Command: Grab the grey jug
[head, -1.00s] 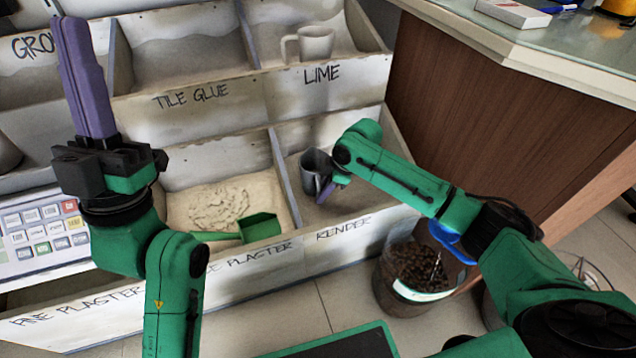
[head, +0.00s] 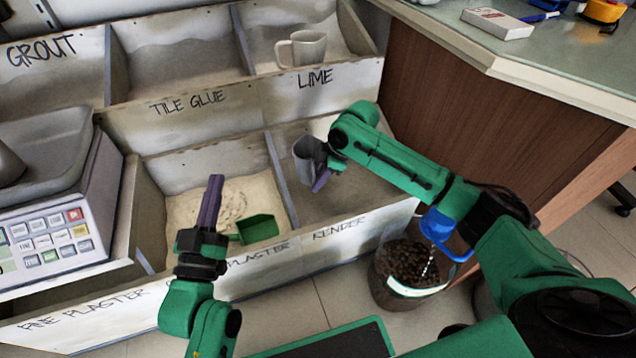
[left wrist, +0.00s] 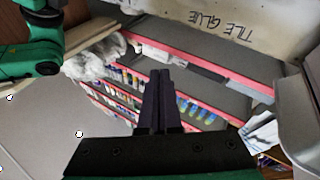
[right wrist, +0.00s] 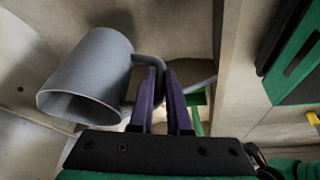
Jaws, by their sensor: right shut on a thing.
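The grey jug (head: 308,161) is at the render bin, near its left divider, and looks tilted. My right gripper (head: 324,172) is shut on the jug's handle. In the right wrist view the jug (right wrist: 88,72) is left of the fingers (right wrist: 160,80), its open mouth towards the lower left and its handle between the fingertips. Whether the jug touches the bin floor is hard to tell. My left gripper (head: 214,185) is shut and empty, in front of the plaster bin; its fingers (left wrist: 160,80) are together in the left wrist view.
A green scoop (head: 258,229) lies in the plaster bin. A light mug (head: 302,48) stands in the lime bin. A scale (head: 50,225) is at the left, a bucket (head: 408,278) on the floor, and a counter (head: 500,130) at the right.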

